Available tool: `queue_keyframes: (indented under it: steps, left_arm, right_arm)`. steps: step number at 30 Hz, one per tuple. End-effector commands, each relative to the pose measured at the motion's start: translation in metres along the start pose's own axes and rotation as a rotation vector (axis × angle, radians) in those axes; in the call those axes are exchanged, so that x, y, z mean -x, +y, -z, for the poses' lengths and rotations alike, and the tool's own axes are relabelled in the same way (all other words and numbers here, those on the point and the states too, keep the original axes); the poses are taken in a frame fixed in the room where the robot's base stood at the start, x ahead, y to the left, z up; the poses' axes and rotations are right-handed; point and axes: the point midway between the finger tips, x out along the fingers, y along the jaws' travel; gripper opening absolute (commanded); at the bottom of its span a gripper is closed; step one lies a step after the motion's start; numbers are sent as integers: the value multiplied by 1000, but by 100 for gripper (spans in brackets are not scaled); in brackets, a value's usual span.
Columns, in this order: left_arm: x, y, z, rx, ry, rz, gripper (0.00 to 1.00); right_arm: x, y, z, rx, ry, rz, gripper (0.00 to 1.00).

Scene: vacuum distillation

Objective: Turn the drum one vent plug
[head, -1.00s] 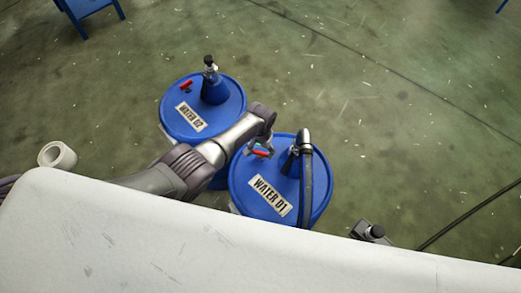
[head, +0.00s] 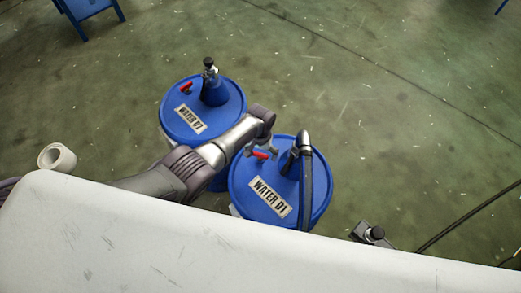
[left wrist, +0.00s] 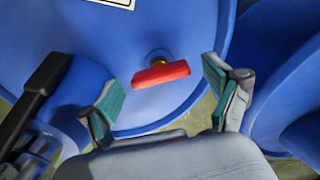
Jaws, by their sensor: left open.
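The vent plug of drum one (head: 260,155) is a red T-shaped handle on a brass stem, on top of the blue drum labelled WATER 01 (head: 240,190). In the left wrist view the red handle (left wrist: 172,74) lies between the two fingers, slightly tilted, with a visible gap on each side. My left gripper (head: 263,145) is open above the plug, its teal finger pads spread and touching nothing that I can see. My right gripper is not in view.
A blue funnel-shaped fitting with a dark hose (head: 308,180) stands right of the plug on drum one. Open floor (head: 420,120) lies to the right.

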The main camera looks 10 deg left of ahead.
Motion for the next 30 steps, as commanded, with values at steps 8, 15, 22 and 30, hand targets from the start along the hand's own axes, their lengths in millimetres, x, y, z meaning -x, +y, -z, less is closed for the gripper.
queue_keyframes:
  steps: [8,15,22,30]
  left_arm:
    - [21,0,0,-1,3,-1,90]
    - [69,0,1,-1,6,-1,90]
    - [107,0,1,1,2,0,90]
    - [120,0,0,1,1,0,90]
  right_arm:
    - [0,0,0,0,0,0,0]
    - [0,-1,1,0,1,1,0]
    - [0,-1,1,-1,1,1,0]
    - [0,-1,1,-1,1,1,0]
